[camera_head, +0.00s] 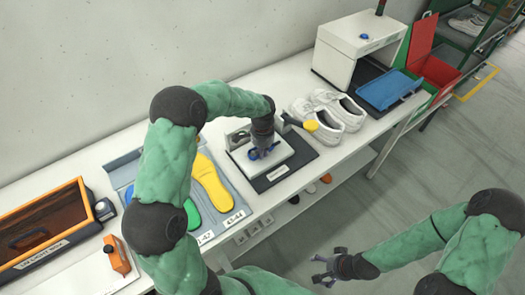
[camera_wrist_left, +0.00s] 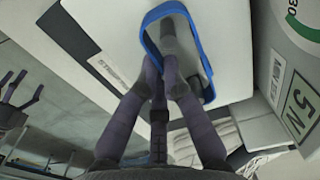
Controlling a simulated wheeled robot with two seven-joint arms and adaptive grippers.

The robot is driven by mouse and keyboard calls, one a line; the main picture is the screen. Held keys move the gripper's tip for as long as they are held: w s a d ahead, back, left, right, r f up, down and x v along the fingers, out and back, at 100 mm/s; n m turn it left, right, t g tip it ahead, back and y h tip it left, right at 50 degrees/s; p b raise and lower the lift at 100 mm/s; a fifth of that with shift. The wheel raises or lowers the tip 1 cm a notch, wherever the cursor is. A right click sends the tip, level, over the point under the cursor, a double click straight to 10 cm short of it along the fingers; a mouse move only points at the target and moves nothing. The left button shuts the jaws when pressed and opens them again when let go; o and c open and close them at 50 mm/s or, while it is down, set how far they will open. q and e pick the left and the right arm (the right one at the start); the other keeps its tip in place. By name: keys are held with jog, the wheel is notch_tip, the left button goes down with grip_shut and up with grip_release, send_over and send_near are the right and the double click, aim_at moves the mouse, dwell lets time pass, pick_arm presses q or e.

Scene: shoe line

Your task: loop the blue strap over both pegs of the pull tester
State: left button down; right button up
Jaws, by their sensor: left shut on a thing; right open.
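The pull tester (camera_head: 268,180) is a white block on a dark base on the bench, with a label at its front. My left gripper (camera_head: 262,152) is over it, pointing down. The blue strap (camera_wrist_left: 204,58) is an open loop over the white plate in the left wrist view. A grey peg (camera_wrist_left: 168,36) shows inside the loop near its far end. My left gripper (camera_wrist_left: 164,75) is shut on the strap's near part. My right gripper (camera_head: 325,272) is open and empty, away from the bench.
A gauge marked 5 N (camera_wrist_left: 298,105) stands close right of the fingers. White shoes (camera_head: 330,112) and a yellow round thing (camera_head: 311,126) are right of the tester. A tray with a yellow insole (camera_head: 211,182) lies to its left.

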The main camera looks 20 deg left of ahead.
pick_arm(q)
jog(key=c, duration=1.3)
grip_release()
notch_tip(320, 180, up, 12)
jog(key=shift+f, duration=0.1)
